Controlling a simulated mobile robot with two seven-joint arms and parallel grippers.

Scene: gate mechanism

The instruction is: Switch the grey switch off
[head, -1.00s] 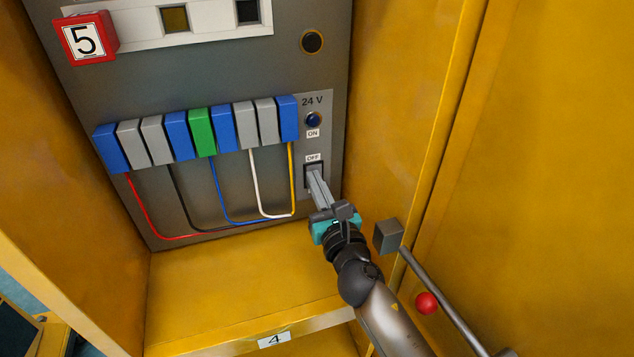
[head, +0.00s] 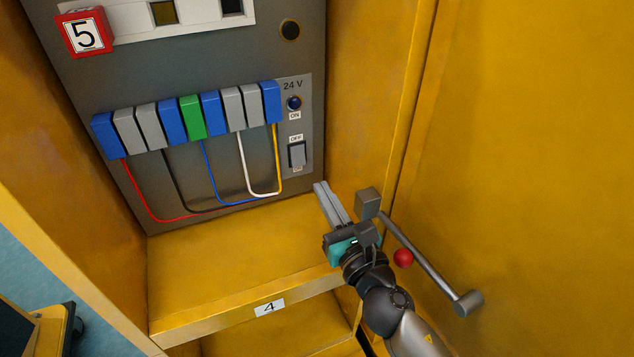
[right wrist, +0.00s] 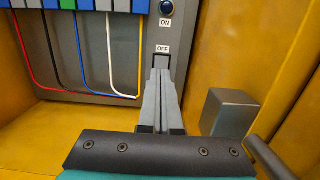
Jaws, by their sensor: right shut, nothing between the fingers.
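The grey switch (head: 297,156) sits on the 24 V panel at the right of the grey back plate, below the OFF label. In the right wrist view the top of the switch (right wrist: 162,63) shows just beyond my fingertips, and the rest of it is hidden behind them. My right gripper (head: 319,186) is shut and empty. In the head view its fingertips are below and to the right of the switch, apart from it. My left gripper is not in view.
A blue round lamp (head: 294,104) by the ON label is above the switch. A grey bar handle (head: 420,255) with a square block (head: 369,203) and a red ball (head: 403,258) are close to the right of my gripper. The yellow shelf (head: 215,265) is clear.

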